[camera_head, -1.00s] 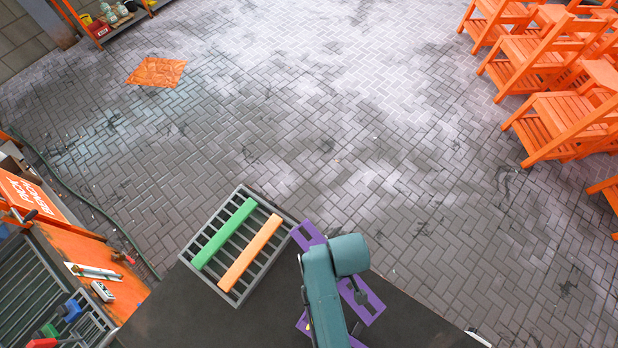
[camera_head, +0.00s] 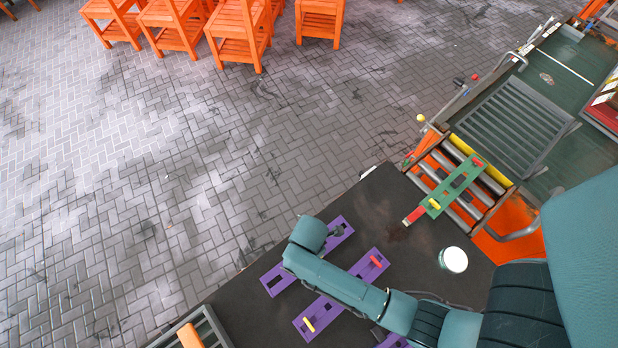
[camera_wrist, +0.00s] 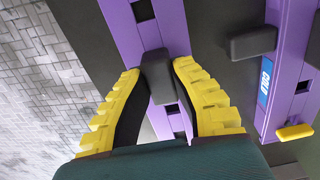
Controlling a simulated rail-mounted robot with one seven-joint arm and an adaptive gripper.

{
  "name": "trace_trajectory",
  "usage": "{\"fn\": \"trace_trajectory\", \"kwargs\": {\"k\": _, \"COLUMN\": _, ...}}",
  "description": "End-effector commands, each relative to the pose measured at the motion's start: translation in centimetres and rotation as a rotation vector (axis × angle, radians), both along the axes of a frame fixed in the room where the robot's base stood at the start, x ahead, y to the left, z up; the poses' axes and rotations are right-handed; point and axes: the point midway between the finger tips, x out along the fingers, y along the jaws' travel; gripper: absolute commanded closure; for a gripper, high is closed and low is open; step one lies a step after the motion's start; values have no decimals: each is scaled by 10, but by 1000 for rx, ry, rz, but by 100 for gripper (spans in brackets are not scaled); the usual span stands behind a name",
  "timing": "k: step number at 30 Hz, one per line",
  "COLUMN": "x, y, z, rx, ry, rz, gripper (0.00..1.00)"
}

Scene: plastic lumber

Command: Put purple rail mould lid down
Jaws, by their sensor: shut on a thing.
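A long purple rail mould lid (camera_head: 286,281) with square holes lies at or just above the dark table top, partly under my arm in the head view. In the wrist view, my gripper (camera_wrist: 158,70) has its yellow fingers shut on the dark grey block handle (camera_wrist: 158,80) of this lid (camera_wrist: 160,32). Whether the lid touches the table cannot be told. In the head view my arm hides the fingers. A second purple piece (camera_head: 345,290), with red and yellow knobs, lies beside it. The wrist view shows this piece (camera_wrist: 288,60) on the right, with a blue "COLD" label.
A white round container (camera_head: 453,260) stands on the table. A green mould piece (camera_head: 440,200) lies at the roller conveyor (camera_head: 465,165). A grey rack (camera_head: 205,330) with an orange bar (camera_head: 190,336) is at the bottom left. Orange chairs (camera_head: 240,30) stand far off.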

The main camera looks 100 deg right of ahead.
Motion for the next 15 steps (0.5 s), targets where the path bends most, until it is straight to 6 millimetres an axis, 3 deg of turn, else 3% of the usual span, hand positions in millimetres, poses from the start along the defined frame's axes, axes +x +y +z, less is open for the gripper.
{"fn": "trace_trajectory", "kwargs": {"k": 9, "x": 1, "y": -1, "z": -3, "rx": -3, "ry": -3, "rz": 0, "gripper": 100}}
{"fn": "trace_trajectory", "kwargs": {"k": 10, "x": 1, "y": -1, "z": -3, "rx": -2, "ry": -1, "rz": 0, "gripper": 70}}
{"fn": "trace_trajectory", "kwargs": {"k": 12, "x": 1, "y": 0, "z": -3, "rx": -2, "ry": -1, "rz": 0, "gripper": 57}}
{"fn": "trace_trajectory", "kwargs": {"k": 15, "x": 1, "y": 0, "z": -3, "rx": -1, "ry": -2, "rz": 0, "gripper": 57}}
